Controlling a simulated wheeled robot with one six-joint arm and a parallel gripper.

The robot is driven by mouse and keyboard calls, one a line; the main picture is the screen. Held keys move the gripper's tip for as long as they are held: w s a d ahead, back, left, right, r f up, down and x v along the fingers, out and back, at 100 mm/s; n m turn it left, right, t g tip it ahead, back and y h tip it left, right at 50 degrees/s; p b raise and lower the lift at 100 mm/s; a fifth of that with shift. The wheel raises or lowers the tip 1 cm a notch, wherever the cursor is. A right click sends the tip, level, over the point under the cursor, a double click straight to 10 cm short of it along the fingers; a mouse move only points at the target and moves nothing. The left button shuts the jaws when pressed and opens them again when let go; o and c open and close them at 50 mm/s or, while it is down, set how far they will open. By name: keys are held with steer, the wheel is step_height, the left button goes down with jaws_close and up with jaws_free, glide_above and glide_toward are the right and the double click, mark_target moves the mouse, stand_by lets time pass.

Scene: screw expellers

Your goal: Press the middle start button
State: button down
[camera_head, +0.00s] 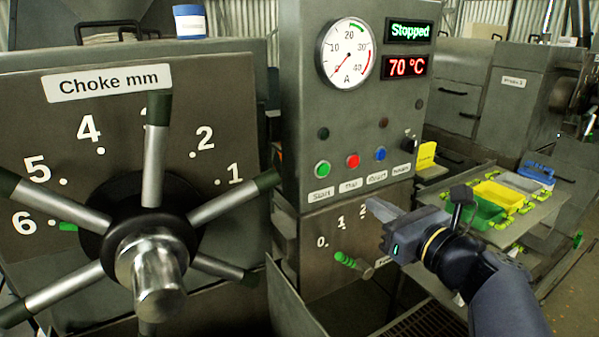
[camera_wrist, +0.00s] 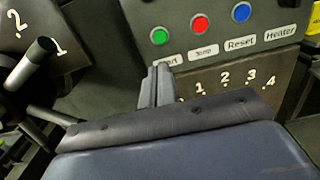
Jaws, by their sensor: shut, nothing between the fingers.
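The green start button (camera_head: 322,169) is on the grey control panel, above its Start label, left of the red stop button (camera_head: 353,161) and the blue reset button (camera_head: 380,154). The start button also shows in the wrist view (camera_wrist: 159,36). My gripper (camera_head: 372,205) is shut and empty, in front of the panel, below and right of the start button and apart from it. In the wrist view its closed fingers (camera_wrist: 156,85) point up toward the start button and partly cover the Start label.
A large choke handwheel (camera_head: 150,245) with spokes juts out at left. A small green-handled lever (camera_head: 352,262) is below the panel. The display (camera_head: 409,31) reads Stopped, with 70 °C below. At right a table holds yellow (camera_head: 499,194) and green trays.

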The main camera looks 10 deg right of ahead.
mark_target(324, 168)
steer(key=p+x, duration=0.1)
steer(key=x, duration=1.1)
steer(key=shift+w+a+p, duration=0.25)
steer(key=shift+w+p, duration=0.1)
steer(key=shift+w+a, duration=0.2)
steer(key=shift+w, duration=0.4)
steer(key=shift+w+a+f, duration=0.1)
steer(key=shift+w+a, duration=0.05)
steer(key=shift+w, duration=0.05)
steer(key=shift+w+a+b, duration=0.1)
steer(key=shift+w+b, duration=0.15)
steer(key=shift+b, duration=0.2)
steer(key=shift+r, duration=0.4)
